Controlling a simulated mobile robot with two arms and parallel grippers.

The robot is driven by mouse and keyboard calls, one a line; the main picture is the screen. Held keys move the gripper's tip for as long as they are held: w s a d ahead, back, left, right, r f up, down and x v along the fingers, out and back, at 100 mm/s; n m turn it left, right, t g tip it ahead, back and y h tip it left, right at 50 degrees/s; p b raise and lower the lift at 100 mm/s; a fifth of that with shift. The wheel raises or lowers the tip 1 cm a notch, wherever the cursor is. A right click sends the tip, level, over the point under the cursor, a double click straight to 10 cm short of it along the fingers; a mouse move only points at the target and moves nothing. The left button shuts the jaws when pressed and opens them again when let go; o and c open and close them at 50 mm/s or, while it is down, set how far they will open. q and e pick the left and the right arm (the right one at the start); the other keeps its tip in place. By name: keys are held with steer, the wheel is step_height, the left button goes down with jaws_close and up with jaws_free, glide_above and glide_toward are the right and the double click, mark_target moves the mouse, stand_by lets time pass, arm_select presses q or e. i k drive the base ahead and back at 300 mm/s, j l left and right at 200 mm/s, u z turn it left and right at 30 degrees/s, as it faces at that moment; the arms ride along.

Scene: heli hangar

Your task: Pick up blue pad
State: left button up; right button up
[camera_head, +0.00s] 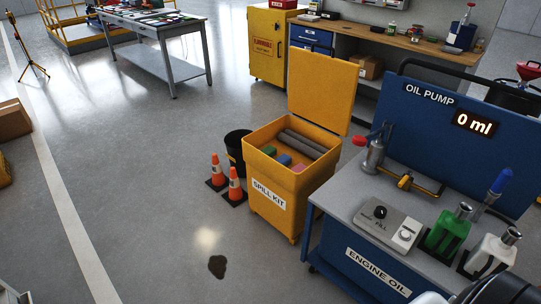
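The blue pad (284,160) is a small block inside the open yellow spill kit bin (280,211), near its front side. It lies between a green pad (269,151) and a pinkish-red pad (299,168). Only its top shows above the bin's front wall. Grey rolls (308,142) lie behind the pads. The bin's yellow lid (321,88) stands raised at the back. Neither gripper can be made out. Dark and white parts at the bottom right edge look like part of my arm.
Two orange cones (235,186) and a black bucket (236,147) stand left of the bin. The blue engine oil cart (345,262) with a green jug (446,230) stands close on its right. A dark spill (217,266) lies on the floor in front.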

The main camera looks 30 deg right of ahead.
mark_target(284, 160)
steer(key=i, duration=2.25)
steer(key=i+j+z, duration=0.1)
steer(key=i, duration=1.05)
steer(key=i+j, duration=0.1)
steer(key=i, duration=1)
steer(key=z, duration=0.45)
steer(key=i+z, duration=0.1)
steer(key=z, duration=0.8)
steer(key=i+j+z, duration=0.1)
steer(key=z, duration=0.35)
steer(key=j+z, duration=0.1)
steer(key=z, duration=0.35)
